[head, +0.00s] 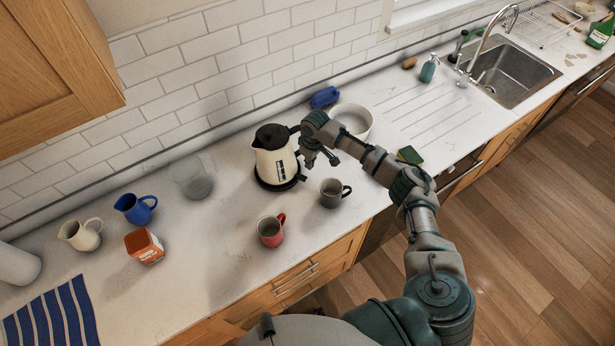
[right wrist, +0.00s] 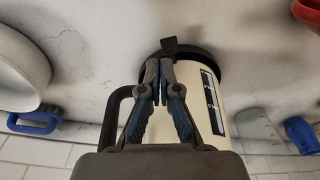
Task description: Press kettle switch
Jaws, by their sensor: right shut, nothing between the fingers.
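The cream and black kettle (head: 273,160) stands upright on its black base on the counter, its handle on the right side. My right gripper (head: 321,160) is just right of the kettle, its fingers shut and empty. In the right wrist view the shut fingertips (right wrist: 163,64) overlap the kettle (right wrist: 200,90) near its black rim. A small black tab (right wrist: 172,44), which looks like the switch, sticks out just beyond the fingertips. I cannot tell whether they touch it. The kettle's handle (right wrist: 112,112) is left of the fingers there. My left gripper is not in view.
A grey mug (head: 331,193) and a red mug (head: 270,231) stand in front of the kettle. A white bowl (head: 352,119) and a blue object (head: 325,97) are behind my right gripper. A clear container (head: 195,180) is left of the kettle.

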